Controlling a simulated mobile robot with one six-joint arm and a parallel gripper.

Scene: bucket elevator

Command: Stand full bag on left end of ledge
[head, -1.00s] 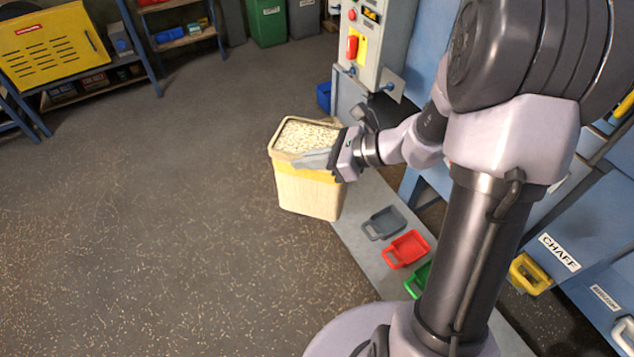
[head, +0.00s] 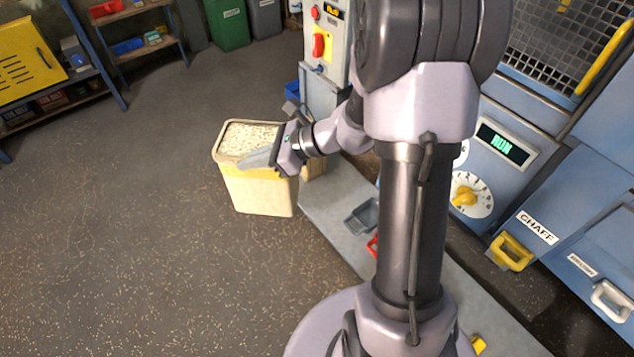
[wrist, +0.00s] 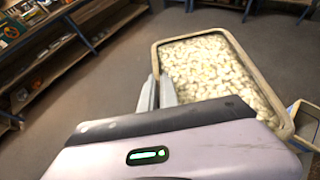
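The full bag (head: 262,192) is tan with a yellow band and an open top filled with pale pellets. It is upright in the head view, just left of the grey ledge's (head: 325,222) far left end. I cannot tell whether its base is clear of the floor. My gripper (head: 262,157) reaches it from the right, with its fingers close together at the bag's upper wall. In the wrist view, the fingers (wrist: 158,92) are at the rim of the bag (wrist: 212,68), which they partly hide. Part of a second tan container (head: 314,166) shows behind my gripper.
A grey scoop (head: 362,216) and a red scoop (head: 373,245) lie on the ledge. A control post (head: 325,50) with a red switch stands behind its left end. Blue machine panels (head: 560,215) fill the right side. Open floor (head: 120,230) lies to the left.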

